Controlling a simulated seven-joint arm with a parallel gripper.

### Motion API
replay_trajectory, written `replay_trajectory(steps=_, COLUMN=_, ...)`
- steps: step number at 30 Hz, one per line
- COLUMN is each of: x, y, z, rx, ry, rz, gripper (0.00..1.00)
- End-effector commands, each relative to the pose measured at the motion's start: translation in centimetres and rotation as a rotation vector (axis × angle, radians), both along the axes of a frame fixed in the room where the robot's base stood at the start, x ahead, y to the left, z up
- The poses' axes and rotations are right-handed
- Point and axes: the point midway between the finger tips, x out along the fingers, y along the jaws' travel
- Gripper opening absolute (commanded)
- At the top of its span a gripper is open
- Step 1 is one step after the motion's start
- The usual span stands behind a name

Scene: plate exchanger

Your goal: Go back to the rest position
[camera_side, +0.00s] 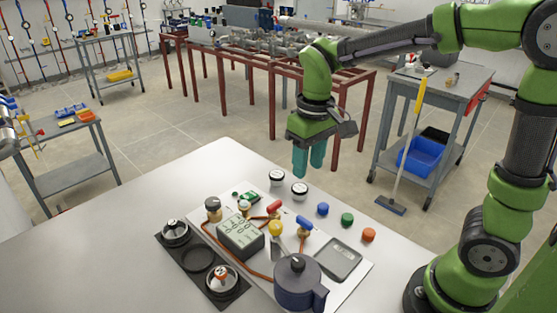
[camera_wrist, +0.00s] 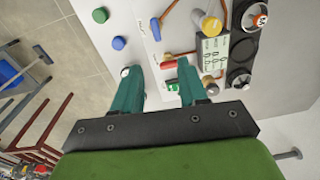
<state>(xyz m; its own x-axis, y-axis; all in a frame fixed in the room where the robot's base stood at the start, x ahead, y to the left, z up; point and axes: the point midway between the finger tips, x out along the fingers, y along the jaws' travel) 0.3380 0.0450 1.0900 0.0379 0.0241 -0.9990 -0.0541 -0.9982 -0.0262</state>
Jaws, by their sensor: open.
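My gripper (camera_side: 309,158) hangs in the air over the far edge of the white table, fingers pointing down. Its two teal fingers are apart with nothing between them. In the wrist view the gripper (camera_wrist: 155,80) also shows open, above the table edge with the plate parts beyond it. My green arm reaches in from the right side of the side view.
Blue, green and orange caps lie at the right. A red-framed bench (camera_side: 275,65) stands behind.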

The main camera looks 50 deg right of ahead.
Motion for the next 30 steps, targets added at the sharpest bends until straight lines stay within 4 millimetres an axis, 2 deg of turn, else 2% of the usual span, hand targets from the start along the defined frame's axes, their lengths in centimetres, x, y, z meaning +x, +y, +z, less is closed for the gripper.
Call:
replay_trajectory(steps=9, x=-6.1, y=-0.3, z=2.3, rx=0.166, ry=-0.314, rz=-0.187, gripper=0.43)
replay_trajectory(steps=15, x=-9.2, y=-0.8, z=3.3, rx=0.238, ry=-0.484, rz=-0.274, gripper=0.43)
replay_trajectory(steps=19, x=-10.2, y=-1.1, z=3.9, rx=0.251, ry=-0.533, rz=-0.288, gripper=0.43)
replay_trajectory(steps=30, x=-10.2, y=-1.3, z=4.5, rx=0.251, ry=-0.556, rz=-0.291, gripper=0.43)
